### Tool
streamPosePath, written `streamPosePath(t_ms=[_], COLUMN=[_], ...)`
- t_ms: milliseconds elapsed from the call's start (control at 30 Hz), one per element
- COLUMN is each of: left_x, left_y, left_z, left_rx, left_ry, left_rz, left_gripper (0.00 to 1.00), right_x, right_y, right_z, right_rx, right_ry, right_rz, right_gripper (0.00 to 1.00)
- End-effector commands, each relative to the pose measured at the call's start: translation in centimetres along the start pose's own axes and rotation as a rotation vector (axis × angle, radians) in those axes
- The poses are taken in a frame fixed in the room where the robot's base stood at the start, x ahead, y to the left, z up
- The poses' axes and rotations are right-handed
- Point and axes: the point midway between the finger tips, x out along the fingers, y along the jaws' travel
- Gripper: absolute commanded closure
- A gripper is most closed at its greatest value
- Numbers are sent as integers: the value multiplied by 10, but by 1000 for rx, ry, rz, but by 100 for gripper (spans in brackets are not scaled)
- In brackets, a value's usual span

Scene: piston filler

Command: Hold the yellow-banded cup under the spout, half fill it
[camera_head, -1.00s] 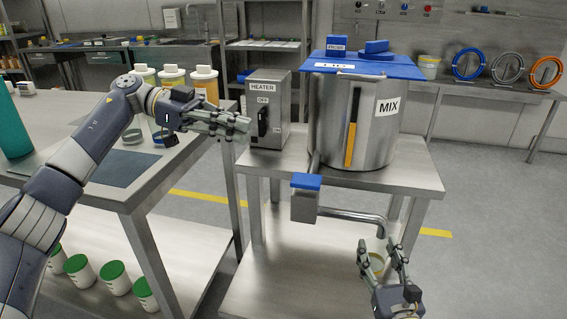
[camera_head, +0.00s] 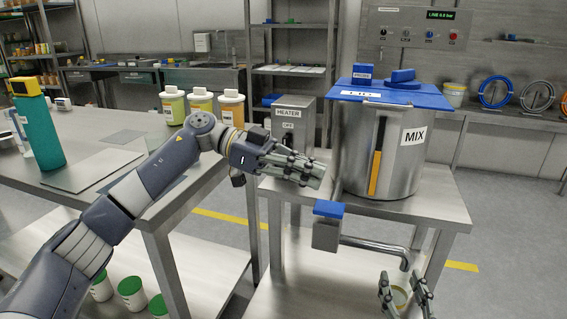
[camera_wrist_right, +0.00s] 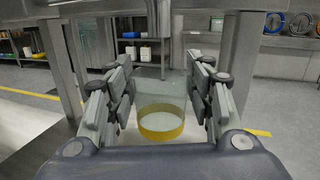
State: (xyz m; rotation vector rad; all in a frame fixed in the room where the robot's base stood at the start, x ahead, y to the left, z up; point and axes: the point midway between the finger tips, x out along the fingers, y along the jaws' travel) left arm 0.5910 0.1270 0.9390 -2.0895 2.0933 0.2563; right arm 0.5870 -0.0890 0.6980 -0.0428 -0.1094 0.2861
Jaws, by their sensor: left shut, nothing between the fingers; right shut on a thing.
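The clear cup with a yellow band (camera_wrist_right: 160,122) is upright between the fingers of my right gripper (camera_wrist_right: 161,92), which is shut on it. In the head view the cup (camera_head: 399,296) is held between the right fingertips (camera_head: 405,287), just below the downturned end of the spout (camera_head: 404,263). No stream shows at the spout. The spout runs from a grey valve block with a blue top (camera_head: 328,208). My left gripper (camera_head: 321,176) is shut and empty, above the blue top and apart from it. The steel MIX vessel (camera_head: 405,165) has a yellow level strip.
The heater box (camera_head: 288,113) stands behind my left gripper, partly hidden by it. Several bottles (camera_head: 201,105) and a teal flask (camera_head: 40,130) stand on the left table. Green-lidded jars (camera_head: 131,286) are on its lower shelf. The bench front right of the vessel (camera_head: 440,200) is clear.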

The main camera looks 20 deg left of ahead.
Motion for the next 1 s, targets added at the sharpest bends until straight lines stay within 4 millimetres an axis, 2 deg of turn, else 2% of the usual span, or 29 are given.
streamPosePath(t_ms=[33, 233, 667, 867, 1000], left_x=[1, 6, 7, 11, 11], left_y=[0, 0, 0, 0, 0], left_z=[13, 34, 39, 56, 58], left_rx=[-7, -2, -1, -5, -2], left_ry=[-2, 0, -1, -2, -2], left_rz=[-1, -2, -2, 0, 0], left_gripper=[100, 100, 100, 100, 100], right_x=[0, 0, 0, 0, 0], right_y=[0, 0, 0, 0, 0], right_z=[0, 0, 0, 0, 0], right_rx=[0, 0, 0, 0, 0], right_ry=[0, 0, 0, 0, -1], right_rz=[0, 0, 0, 0, 0], right_gripper=[74, 74, 74, 74, 74])
